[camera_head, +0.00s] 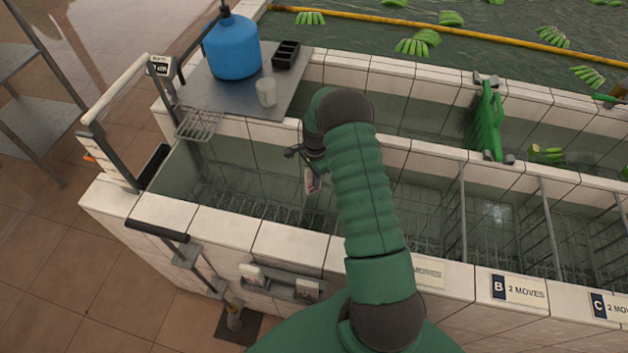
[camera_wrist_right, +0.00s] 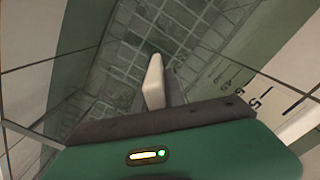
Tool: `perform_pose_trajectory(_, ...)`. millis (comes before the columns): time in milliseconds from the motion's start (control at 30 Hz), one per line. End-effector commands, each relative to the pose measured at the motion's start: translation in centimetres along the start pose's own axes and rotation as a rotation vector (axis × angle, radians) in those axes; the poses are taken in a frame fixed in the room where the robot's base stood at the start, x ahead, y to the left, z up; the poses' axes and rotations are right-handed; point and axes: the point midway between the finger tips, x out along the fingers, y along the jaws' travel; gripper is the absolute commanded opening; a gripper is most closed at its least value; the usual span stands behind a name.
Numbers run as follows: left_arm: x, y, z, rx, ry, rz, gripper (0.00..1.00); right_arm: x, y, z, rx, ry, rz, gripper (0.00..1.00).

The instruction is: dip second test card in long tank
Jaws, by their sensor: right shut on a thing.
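My right gripper (camera_head: 308,163) hangs over the long front tank (camera_head: 205,222), near its left part. It is shut on a small white card (camera_head: 312,182) with a reddish mark, which points down from the jaws. The right wrist view shows the card as a pale upright strip (camera_wrist_right: 153,80) beyond the gripper's dark edge, with the tank's wire floor behind it. I cannot tell whether the card's lower end touches the water. Two other white cards, a left one (camera_head: 251,273) and a right one (camera_head: 307,289), sit in a grey holder on the front wall. My left gripper is out of view.
A metal shelf (camera_head: 205,98) at the tank's back left carries a blue jug (camera_head: 232,47), a white cup (camera_head: 266,92) and a black tray (camera_head: 286,54). Upright dividers (camera_head: 463,212) stand to the right. Green bananas (camera_head: 418,42) float in the back pool.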

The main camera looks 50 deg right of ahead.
Motion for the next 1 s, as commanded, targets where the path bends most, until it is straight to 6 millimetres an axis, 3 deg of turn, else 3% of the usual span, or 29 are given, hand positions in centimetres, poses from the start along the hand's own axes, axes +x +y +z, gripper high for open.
perform_pose_trajectory(33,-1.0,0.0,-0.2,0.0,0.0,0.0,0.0,-1.3,0.0,0.1,0.0,0.0,0.0,0.0)
perform_pose_trajectory(1000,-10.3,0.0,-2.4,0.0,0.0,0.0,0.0,-15.2,0.0,0.4,0.0,-0.001,0.001,0.0)
